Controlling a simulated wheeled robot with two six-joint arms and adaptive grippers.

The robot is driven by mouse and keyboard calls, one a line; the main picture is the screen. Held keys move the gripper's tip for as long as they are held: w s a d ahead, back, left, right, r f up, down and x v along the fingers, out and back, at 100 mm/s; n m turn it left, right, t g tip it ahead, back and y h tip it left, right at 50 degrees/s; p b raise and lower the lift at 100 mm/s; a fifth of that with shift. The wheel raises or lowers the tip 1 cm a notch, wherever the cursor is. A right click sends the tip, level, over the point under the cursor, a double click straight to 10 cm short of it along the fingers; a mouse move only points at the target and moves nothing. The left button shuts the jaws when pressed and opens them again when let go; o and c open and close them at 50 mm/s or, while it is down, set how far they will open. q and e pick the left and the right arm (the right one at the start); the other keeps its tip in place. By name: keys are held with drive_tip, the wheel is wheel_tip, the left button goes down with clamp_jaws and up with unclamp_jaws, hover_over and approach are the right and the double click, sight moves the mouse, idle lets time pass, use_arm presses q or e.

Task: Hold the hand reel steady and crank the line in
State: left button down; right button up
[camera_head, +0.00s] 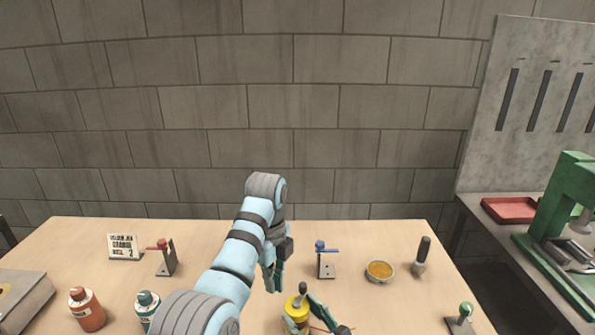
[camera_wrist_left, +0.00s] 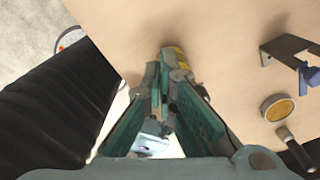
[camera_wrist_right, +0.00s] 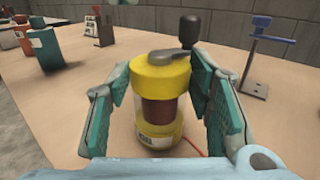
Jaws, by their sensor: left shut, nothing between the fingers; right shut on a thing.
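The hand reel (camera_head: 297,311) is yellow with a dark brown spool (camera_wrist_right: 160,112), a grey crank arm (camera_wrist_right: 172,55) and a black crank knob (camera_wrist_right: 189,30). It stands upright near the table's front middle. My right gripper (camera_wrist_right: 160,95) is shut on the reel's body, one finger on each side. A thin red line (camera_wrist_right: 190,149) runs out from its base. My left gripper (camera_head: 273,283) points down just left of and above the reel, its fingers shut and empty. In the left wrist view, a yellow part of the reel (camera_wrist_left: 177,54) shows partly hidden behind the fingertips (camera_wrist_left: 165,72).
A blue-topped bracket (camera_head: 325,262), a dish of yellow stuff (camera_head: 380,271) and a dark-handled brush (camera_head: 421,256) stand to the right. A red-topped bracket (camera_head: 166,259), a sign (camera_head: 123,247) and bottles (camera_head: 86,309) are left. A green-knobbed stand (camera_head: 462,319) is front right.

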use_arm(q)
drive_tip(key=shift+f, duration=0.8)
drive_tip(key=shift+d, duration=0.6)
drive_tip(key=shift+a, duration=0.1)
idle(0.4)
wheel_tip(320, 180, up, 6)
drive_tip(key=shift+a, duration=0.3)
